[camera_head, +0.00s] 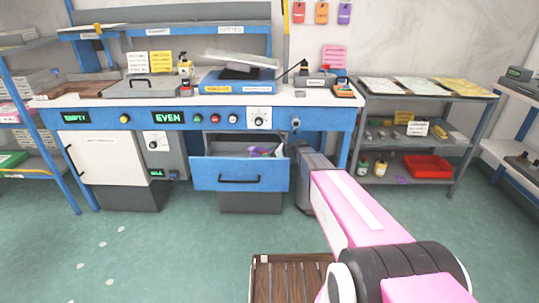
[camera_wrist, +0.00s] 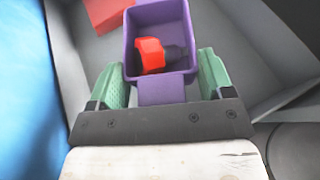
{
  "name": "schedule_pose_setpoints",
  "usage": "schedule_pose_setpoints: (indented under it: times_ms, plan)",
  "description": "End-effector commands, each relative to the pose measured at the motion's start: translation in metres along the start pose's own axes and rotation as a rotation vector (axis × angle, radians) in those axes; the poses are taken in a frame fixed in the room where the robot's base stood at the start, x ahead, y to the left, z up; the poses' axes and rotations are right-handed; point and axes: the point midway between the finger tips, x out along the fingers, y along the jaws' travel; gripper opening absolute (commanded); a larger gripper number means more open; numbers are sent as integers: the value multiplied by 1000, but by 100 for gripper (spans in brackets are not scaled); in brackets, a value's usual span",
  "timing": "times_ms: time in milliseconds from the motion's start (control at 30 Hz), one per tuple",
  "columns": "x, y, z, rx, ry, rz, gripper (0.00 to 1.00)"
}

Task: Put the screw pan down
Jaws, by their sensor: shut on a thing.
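The screw pan (camera_wrist: 158,93) is a small purple open box, seen in the wrist view. A red and black piece (camera_wrist: 151,55) lies inside it. My gripper (camera_wrist: 163,80) is shut on the pan, with one green finger at each side. In the head view a small purple patch, likely the pan (camera_head: 261,151), shows inside the open blue drawer (camera_head: 239,175). In the wrist view the grey drawer interior lies around and under the pan. I cannot tell whether the pan touches the drawer floor.
A red block (camera_wrist: 108,14) lies in the drawer beyond the pan, at the upper left. The drawer's blue front (camera_wrist: 22,90) is close on the left. The workbench top (camera_head: 300,97) above carries tools and boxes. A grey shelf (camera_head: 425,145) stands to the right.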

Motion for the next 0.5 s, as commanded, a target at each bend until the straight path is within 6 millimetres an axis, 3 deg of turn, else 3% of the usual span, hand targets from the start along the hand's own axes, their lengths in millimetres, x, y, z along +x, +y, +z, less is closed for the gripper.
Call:
schedule_pose_setpoints:
  times_ms: [500]
  plan:
    - [3, 0, -7, 1, -1, 0, 50]
